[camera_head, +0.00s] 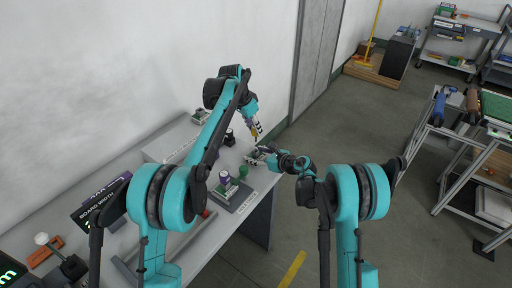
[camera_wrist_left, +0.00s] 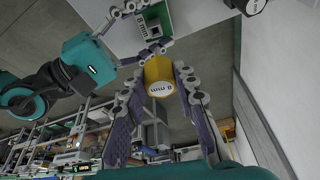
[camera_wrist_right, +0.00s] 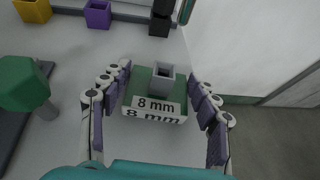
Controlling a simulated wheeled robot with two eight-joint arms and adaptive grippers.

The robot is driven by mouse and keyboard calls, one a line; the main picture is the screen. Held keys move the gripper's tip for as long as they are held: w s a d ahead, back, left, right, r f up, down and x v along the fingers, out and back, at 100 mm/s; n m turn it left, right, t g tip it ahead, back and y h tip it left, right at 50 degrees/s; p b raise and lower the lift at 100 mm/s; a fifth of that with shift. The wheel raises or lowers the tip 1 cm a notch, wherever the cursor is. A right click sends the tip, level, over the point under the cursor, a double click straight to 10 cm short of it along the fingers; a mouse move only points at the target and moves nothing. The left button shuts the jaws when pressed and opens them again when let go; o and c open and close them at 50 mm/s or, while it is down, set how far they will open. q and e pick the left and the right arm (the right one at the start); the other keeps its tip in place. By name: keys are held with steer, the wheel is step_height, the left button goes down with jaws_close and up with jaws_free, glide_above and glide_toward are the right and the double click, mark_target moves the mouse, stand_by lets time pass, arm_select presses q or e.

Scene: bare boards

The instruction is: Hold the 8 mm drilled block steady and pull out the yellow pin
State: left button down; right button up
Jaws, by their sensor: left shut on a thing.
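My left gripper (camera_wrist_left: 160,95) is shut on the yellow pin (camera_wrist_left: 158,72), a cylinder marked 8 mm, seen large in the left wrist view. In the head view the left gripper (camera_head: 257,134) is above the table, over the block. The 8 mm drilled block (camera_wrist_right: 155,100) has a green top, a white labelled front and a grey square socket (camera_wrist_right: 163,78) with no pin in it. The yellow pin is clear of the block. My right gripper (camera_wrist_right: 158,95) is open around the block, a finger on each side with small gaps. It also shows in the head view (camera_head: 272,157).
A green knobbed piece (camera_wrist_right: 22,85) stands close left of the right gripper. Yellow (camera_wrist_right: 33,10) and purple (camera_wrist_right: 97,14) pieces stand farther back. The wall is close behind the table.

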steer(key=o, duration=0.3)
steer(key=shift+d, duration=0.1)
steer(key=v, duration=1.2)
steer(key=shift+f, duration=0.1)
